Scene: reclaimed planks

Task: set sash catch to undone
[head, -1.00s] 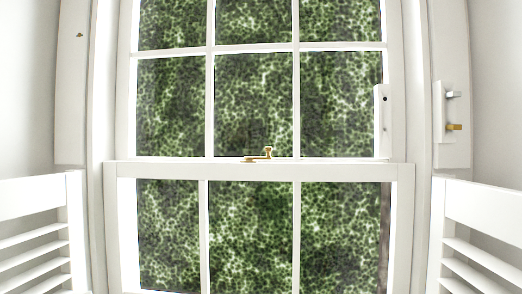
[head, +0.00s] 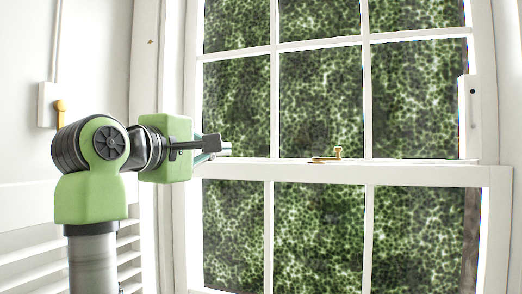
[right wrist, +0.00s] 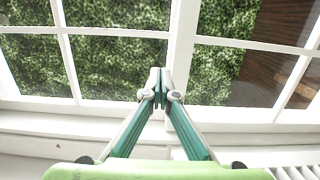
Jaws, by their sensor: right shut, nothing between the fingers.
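The brass sash catch (head: 327,156) sits on the meeting rail (head: 400,169) in the middle of the window, with a small upright knob at its right end. My right gripper (head: 224,148) is left of the catch, at about the height of the rail in the picture, and apart from the catch. Its fingers are shut and empty; they also show closed together in the right wrist view (right wrist: 161,84), against the window. The catch cannot be made out in the right wrist view. My left gripper is not in view.
A white fitting (head: 468,115) stands at the right of the upper sash. A wall plate with a brass knob (head: 60,110) is at the left. White louvred shutter slats (head: 30,245) lie low at the left. The space before the window's middle and right is clear.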

